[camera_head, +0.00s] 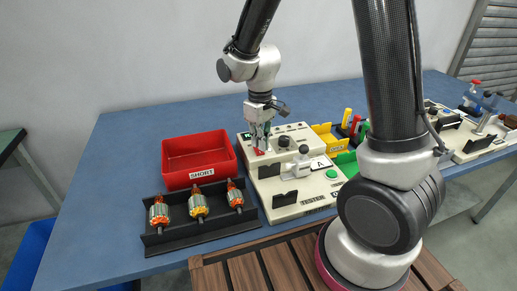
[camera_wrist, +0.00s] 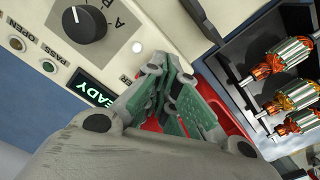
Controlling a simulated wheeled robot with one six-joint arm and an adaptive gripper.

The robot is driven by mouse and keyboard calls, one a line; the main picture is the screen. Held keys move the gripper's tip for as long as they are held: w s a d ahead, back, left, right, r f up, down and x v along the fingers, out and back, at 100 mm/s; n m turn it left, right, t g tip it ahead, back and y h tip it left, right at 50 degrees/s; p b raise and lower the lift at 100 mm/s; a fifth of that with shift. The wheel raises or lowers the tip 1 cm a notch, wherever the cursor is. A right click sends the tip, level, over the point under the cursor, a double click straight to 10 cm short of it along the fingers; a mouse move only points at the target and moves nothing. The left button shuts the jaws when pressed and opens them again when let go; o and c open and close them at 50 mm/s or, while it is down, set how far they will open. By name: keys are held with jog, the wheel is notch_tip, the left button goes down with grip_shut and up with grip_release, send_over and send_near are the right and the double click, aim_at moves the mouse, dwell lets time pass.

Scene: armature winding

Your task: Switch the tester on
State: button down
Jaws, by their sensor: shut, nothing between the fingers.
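The tester (camera_head: 306,207) is a cream box with a "TESTER" label on its front, standing on the blue table. My gripper (camera_head: 262,150) is shut and empty, pointing down at the left part of the tester's raised rear panel. A small red part shows at the fingertips there. In the wrist view, my gripper's green-padded fingers (camera_wrist: 156,64) are together over the panel, hiding part of a label ending in "ER". Contact cannot be told. Beside them are a lit display (camera_wrist: 94,88) showing "EADY", a black knob (camera_wrist: 85,24) and a bright white lamp (camera_wrist: 137,47).
A red bin (camera_head: 197,153) marked "SHORT" stands left of the tester. A black tray (camera_head: 208,239) with three armatures lies in front of it. Yellow (camera_head: 329,139) and green bins stand to the right. More equipment (camera_head: 470,140) is at the far right. The table's left rear is clear.

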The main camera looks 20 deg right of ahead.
aim_at(261, 153)
jog(key=shift+r, duration=2.75)
jog(key=shift+s+d, duration=0.1)
jog(key=shift+s, duration=0.2)
jog(key=s+d+r+m+t, duration=0.4)
jog(key=s+d+r+m, duration=0.2)
jog(key=s+d+r, duration=0.8)
jog(key=s+r, duration=0.1)
jog(key=s, duration=0.3)
jog(key=shift+s+d, duration=0.2)
jog(key=shift+d, duration=0.15)
